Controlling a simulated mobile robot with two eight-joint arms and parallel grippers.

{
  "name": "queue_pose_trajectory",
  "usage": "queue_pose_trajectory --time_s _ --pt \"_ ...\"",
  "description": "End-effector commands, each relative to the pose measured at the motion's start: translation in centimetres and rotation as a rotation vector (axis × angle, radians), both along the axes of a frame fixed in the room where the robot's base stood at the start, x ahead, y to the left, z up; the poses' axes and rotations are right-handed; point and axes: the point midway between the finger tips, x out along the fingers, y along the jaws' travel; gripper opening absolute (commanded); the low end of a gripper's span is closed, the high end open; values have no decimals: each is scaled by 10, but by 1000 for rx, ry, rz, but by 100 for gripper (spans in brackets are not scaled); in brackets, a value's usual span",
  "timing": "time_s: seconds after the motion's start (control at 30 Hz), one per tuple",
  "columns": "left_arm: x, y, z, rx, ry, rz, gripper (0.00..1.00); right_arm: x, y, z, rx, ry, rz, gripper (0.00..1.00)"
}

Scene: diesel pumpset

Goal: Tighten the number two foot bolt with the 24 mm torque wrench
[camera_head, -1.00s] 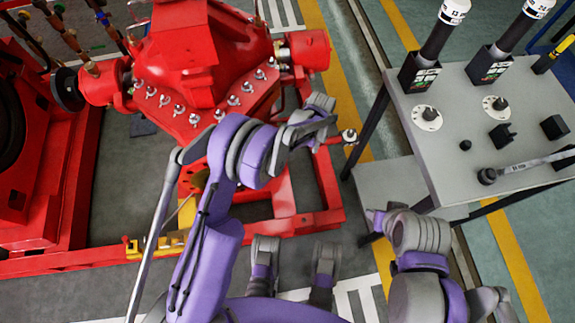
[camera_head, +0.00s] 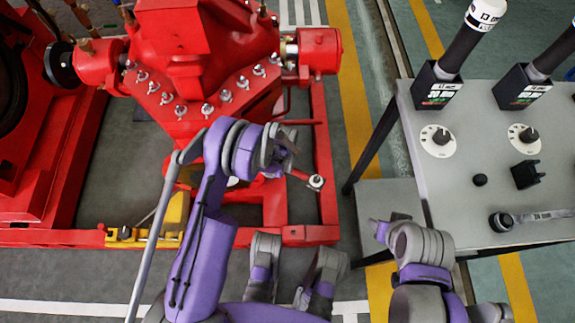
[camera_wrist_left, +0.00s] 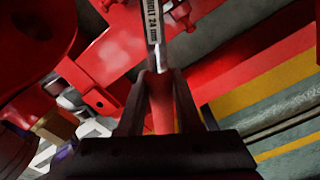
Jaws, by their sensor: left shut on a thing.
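My left gripper (camera_head: 284,160) is over the right part of the red pumpset frame (camera_head: 328,165). In the left wrist view my left gripper (camera_wrist_left: 168,95) is shut on the red handle of the torque wrench (camera_wrist_left: 162,108). The wrench's grey shaft carries a label reading 24 mm. In the head view the wrench's round head (camera_head: 315,182) appears over the frame's right rail. I cannot tell whether it touches a bolt; the number two foot bolt is not clearly visible. My right arm ends near its wrist (camera_head: 385,230), left of the table; its jaws are not clear.
The grey table (camera_head: 450,185) at right holds another wrench (camera_head: 515,220), dials and upright dark-handled tools (camera_head: 460,45). Red pump housing (camera_head: 200,60) with several bolts stands behind my left arm. Open floor (camera_head: 370,130) lies between frame and table.

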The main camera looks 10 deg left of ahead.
Motion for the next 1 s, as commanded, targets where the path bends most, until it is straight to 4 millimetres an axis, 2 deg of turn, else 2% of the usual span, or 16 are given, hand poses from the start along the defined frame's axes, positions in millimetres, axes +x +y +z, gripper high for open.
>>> queue_pose_trajectory --time_s 0.37,0.53,0.83,0.97,1.0 --pt "-1 2 -1 0 0 -8 0 0 0 -1 0 0 0 50" --pt "-1 1 -2 -1 -1 -7 0 1 0 -7 0 1 0 50" --pt "0 1 -33 0 -1 -7 0 4 0 -19 0 -1 0 50" --pt "-1 1 -46 -1 0 -7 0 4 0 -18 0 -1 0 50" --pt "5 0 -44 -1 -1 30 0 3 0 -18 0 -1 0 50"
